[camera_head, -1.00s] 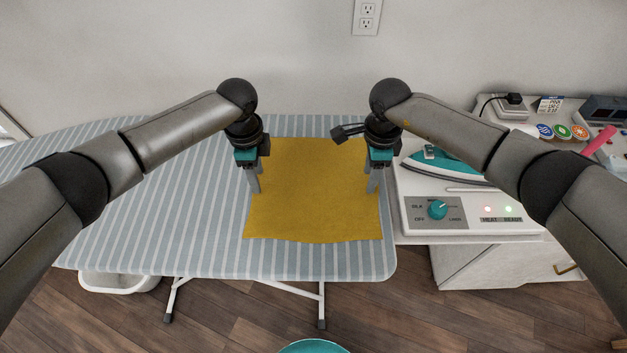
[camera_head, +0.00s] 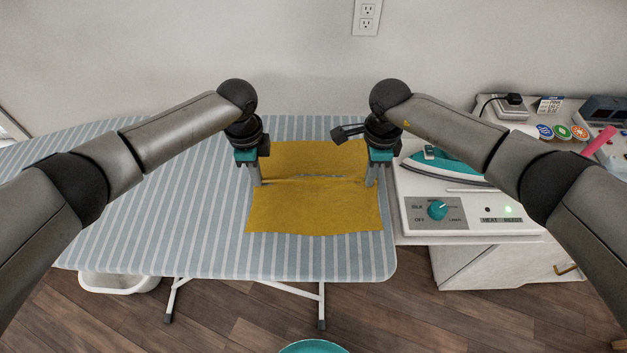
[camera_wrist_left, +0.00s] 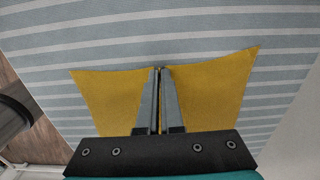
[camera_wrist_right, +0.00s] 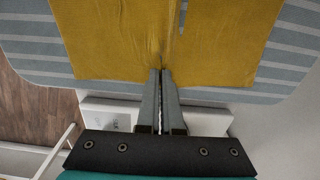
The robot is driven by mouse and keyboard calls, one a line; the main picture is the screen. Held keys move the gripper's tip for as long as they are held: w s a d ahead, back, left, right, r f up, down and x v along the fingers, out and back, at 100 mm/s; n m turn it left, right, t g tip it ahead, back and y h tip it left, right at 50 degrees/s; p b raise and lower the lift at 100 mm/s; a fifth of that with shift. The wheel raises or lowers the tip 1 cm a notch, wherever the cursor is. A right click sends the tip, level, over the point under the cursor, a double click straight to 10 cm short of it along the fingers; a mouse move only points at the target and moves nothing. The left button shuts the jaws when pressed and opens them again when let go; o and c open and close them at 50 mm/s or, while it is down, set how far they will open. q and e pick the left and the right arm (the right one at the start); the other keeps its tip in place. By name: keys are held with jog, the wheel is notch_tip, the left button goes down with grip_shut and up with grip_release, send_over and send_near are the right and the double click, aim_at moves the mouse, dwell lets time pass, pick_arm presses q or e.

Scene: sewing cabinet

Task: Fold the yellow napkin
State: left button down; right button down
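The yellow napkin (camera_head: 313,212) lies on the striped ironing board (camera_head: 190,210), with a raised crease running across its middle between my two grippers. A small gap of striped cover shows at the crease. My left gripper (camera_head: 257,184) is at the napkin's left edge. In the left wrist view its fingers (camera_wrist_left: 158,70) are together, pinching the edge of the napkin (camera_wrist_left: 210,95). My right gripper (camera_head: 371,184) is at the right edge. In the right wrist view its fingers (camera_wrist_right: 161,72) are together on the gathered edge of the napkin (camera_wrist_right: 220,40).
An iron (camera_head: 447,166) rests on a white station with a teal dial (camera_head: 437,210), right of the board. A pink object (camera_head: 598,141) and round coloured badges (camera_head: 562,132) are further right. The board's left part is clear.

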jog(key=shift+d+r, duration=0.1)
dwell(0.7)
